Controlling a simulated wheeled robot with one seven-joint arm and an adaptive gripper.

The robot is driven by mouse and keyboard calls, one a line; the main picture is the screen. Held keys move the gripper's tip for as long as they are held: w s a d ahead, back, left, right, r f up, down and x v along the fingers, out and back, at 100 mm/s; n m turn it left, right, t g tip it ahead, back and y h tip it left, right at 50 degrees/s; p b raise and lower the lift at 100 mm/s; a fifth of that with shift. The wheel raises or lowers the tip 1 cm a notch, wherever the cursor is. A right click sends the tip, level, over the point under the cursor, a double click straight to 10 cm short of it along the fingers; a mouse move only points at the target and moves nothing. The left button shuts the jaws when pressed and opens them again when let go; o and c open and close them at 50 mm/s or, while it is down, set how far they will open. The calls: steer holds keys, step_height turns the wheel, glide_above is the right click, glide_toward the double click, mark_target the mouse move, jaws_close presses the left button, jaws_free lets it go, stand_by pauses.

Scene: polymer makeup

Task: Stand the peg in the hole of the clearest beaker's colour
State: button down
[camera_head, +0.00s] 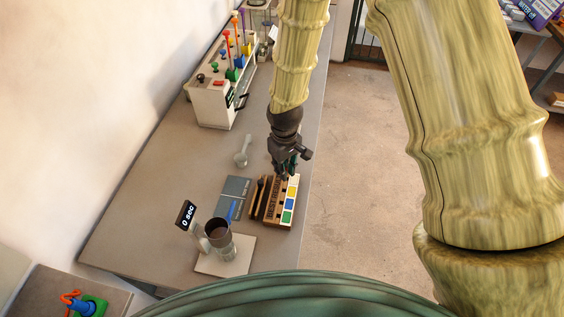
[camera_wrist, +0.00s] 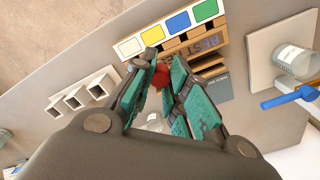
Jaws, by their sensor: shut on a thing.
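My gripper (camera_wrist: 160,72) is shut on a small red piece (camera_wrist: 162,77), seen between its fingertips in the wrist view. I take this for the peg; most of it is hidden by the fingers. In the head view my gripper (camera_head: 287,166) is just over the far end of a wooden block (camera_head: 273,210). A strip of white, yellow, blue and green squares (camera_head: 290,204) runs along the block's right side. The strip also shows in the wrist view (camera_wrist: 180,24). I cannot make out the holes. One beaker (camera_head: 219,246) with dark contents stands on a pale base (camera_head: 240,264).
A timer reading "0 sec" (camera_head: 186,213) stands beside the beaker. A grey booklet (camera_head: 233,191) lies left of the block, with a pale spoon-like thing (camera_head: 243,150) beyond it. A white rack (camera_head: 212,104) with coloured knobs stands farther back. Bare table lies along the left.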

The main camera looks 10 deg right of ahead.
steer(key=f, duration=0.1)
steer(key=f+b, duration=0.1)
steer(key=f, duration=0.1)
steer(key=shift+w+n, duration=0.3)
steer(key=shift+w, duration=0.1)
steer(key=shift+s+f+b, duration=0.3)
steer(key=shift+s+b, duration=0.1)
steer(key=shift+s, duration=0.15)
steer(key=shift+f, duration=0.3)
steer(key=shift+w+f+b, duration=0.2)
steer(key=shift+f+b, duration=0.05)
steer(key=shift+f, duration=0.25)
steer(key=shift+w+f+b, duration=0.2)
steer(key=shift+f, duration=0.3)
steer(key=shift+s+r, duration=0.2)
steer(key=shift+s, duration=0.05)
steer(key=shift+w+f, duration=0.1)
